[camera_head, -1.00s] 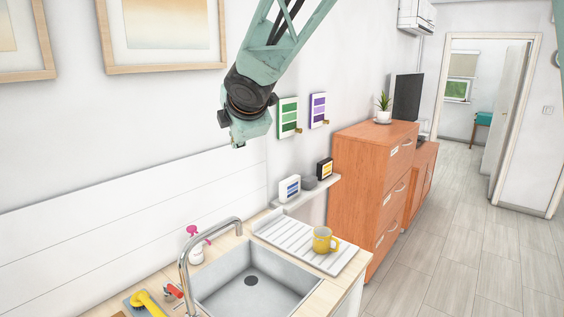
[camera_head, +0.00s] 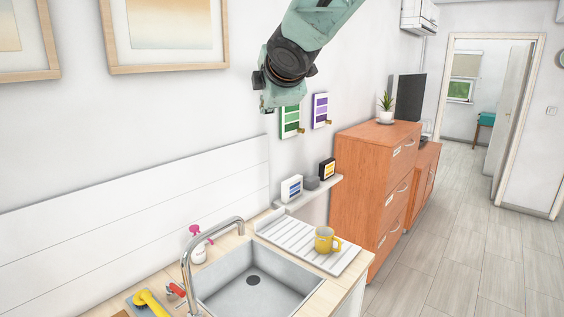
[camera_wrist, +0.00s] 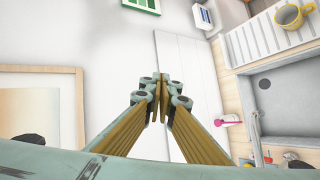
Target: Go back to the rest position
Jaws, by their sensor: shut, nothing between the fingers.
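My gripper (camera_wrist: 162,80) shows in the wrist view with its fingers together and nothing between them. It points toward the white wall and the white panelling. In the head view my arm hangs down from the top, with its wrist in front of the wall, high above the sink and beside the green-striped panel (camera_head: 290,121). The fingertips are hard to make out in the head view. The gripper touches nothing that I can see.
Below are a sink (camera_head: 255,281) with a tall tap (camera_head: 187,262), a pink-topped spray bottle (camera_head: 198,245) and a yellow mug (camera_head: 325,240) on a white drainer (camera_head: 290,232). A wooden cabinet (camera_head: 362,185) stands right. Framed pictures (camera_head: 170,68) hang left.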

